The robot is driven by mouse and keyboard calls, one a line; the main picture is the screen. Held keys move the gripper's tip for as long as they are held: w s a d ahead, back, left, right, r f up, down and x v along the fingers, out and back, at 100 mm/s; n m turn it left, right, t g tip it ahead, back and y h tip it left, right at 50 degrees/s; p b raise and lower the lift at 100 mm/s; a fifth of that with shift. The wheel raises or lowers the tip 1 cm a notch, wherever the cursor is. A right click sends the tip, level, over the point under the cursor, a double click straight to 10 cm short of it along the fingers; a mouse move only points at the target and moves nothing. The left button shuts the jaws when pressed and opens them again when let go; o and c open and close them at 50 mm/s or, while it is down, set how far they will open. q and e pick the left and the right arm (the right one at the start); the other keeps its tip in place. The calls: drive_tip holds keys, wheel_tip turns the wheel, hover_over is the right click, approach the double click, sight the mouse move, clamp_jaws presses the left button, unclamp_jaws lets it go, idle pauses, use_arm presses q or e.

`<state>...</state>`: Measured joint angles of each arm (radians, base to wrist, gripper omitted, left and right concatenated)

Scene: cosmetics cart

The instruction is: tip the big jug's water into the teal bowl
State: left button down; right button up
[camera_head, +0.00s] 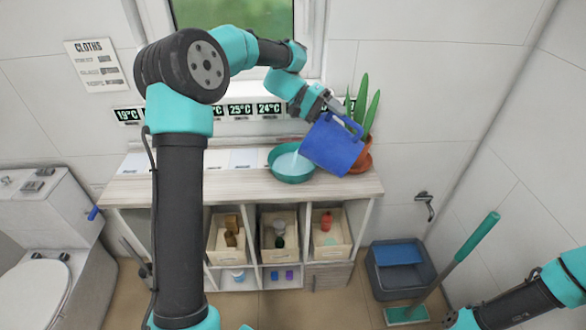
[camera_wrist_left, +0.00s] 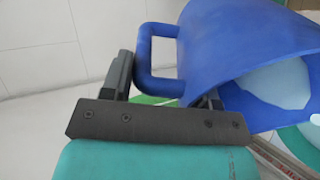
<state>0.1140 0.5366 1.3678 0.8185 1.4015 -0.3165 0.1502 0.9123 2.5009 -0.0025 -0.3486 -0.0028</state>
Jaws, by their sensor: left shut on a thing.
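The big blue jug (camera_head: 331,146) is tilted over the teal bowl (camera_head: 281,174), its mouth end toward the left. My left gripper (camera_head: 327,110) is shut on the jug's handle. In the left wrist view my left gripper (camera_wrist_left: 160,85) has its fingers at the handle of the jug (camera_wrist_left: 225,45). Pale water shows inside the jug's mouth there. Pale water also shows in the bowl, with a light streak near the jug's lip. The bowl stands on the counter, and the jug hides part of its right side. My right arm enters at the lower right; its fingertips cannot be made out.
A potted plant (camera_head: 372,108) stands on the counter (camera_head: 225,189) right behind the jug. Temperature displays (camera_head: 240,110) line the back wall. Below are shelves with wooden bins (camera_head: 333,243). A grey tub (camera_head: 399,270) and a teal-handled mop (camera_head: 476,238) are at the right.

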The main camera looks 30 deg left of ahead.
use_arm(q)
drive_tip(key=shift+a+h+p, duration=0.5)
drive_tip(key=shift+a+p, duration=0.15)
drive_tip(key=shift+p, duration=0.15)
idle(0.4)
drive_tip(key=shift+a+f, duration=0.1)
drive_tip(key=shift+a, duration=0.35)
drive_tip(key=shift+a+f+h, duration=0.1)
drive_tip(key=shift+a+h, duration=0.7)
drive_tip(key=shift+a, duration=0.85)
drive_tip(key=d+y, duration=0.1)
drive_tip(key=d, duration=0.1)
drive_tip(key=d+y, duration=0.1)
drive_tip(key=d, duration=0.1)
drive_tip(key=d+y, duration=0.1)
drive_tip(key=d, duration=0.1)
drive_tip(key=shift+d+r, duration=0.15)
drive_tip(key=shift+r, duration=0.15)
